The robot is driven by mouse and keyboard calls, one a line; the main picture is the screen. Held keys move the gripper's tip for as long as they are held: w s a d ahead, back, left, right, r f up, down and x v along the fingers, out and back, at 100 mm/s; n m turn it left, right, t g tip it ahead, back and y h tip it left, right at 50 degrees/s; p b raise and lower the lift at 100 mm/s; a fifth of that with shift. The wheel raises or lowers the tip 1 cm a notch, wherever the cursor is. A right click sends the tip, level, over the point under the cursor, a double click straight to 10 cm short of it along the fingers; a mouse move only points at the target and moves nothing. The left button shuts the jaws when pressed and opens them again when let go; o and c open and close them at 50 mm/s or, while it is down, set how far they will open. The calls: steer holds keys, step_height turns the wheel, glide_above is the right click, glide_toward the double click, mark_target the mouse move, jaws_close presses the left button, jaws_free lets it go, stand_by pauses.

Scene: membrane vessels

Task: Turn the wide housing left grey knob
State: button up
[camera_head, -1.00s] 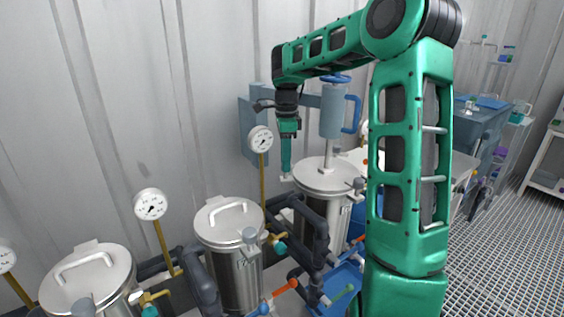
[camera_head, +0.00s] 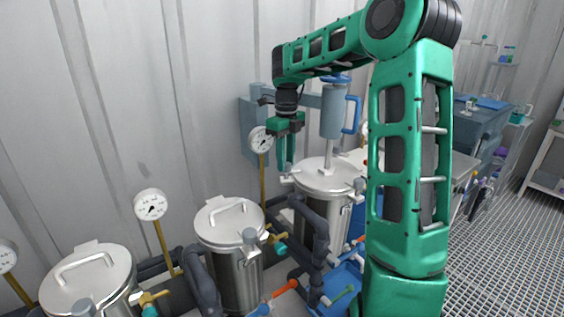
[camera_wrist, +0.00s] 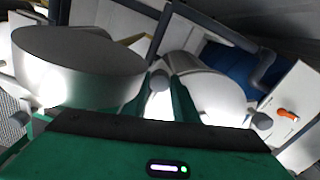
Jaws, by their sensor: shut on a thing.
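The wide housing (camera_head: 325,178) is the steel vessel with a flat lid below the blue cylinder, partly behind my arm in the head view. Its left grey knob (camera_head: 287,178) is at the lid's left edge and is small there, mostly covered by my fingertips. My gripper (camera_head: 286,168) points straight down at that edge. In the wrist view, the round grey knob (camera_wrist: 160,80) lies between the tips of my green fingers (camera_wrist: 166,92). My gripper is shut on it. A large steel cylinder (camera_wrist: 80,65) stands to its left in that view.
The blue cylinder with a handle (camera_head: 333,112) rises close right of my gripper. A dial gauge (camera_head: 261,140) is just left of it. Lidded steel vessels (camera_head: 228,225) stand at left, with dark pipes (camera_head: 312,225) between. An orange-handled valve (camera_wrist: 288,114) shows in the wrist view.

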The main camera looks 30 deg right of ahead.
steer(key=shift+w+r+m, duration=0.15)
steer(key=shift+m, duration=0.35)
steer(key=o, duration=0.9)
steer(key=shift+o, duration=0.8)
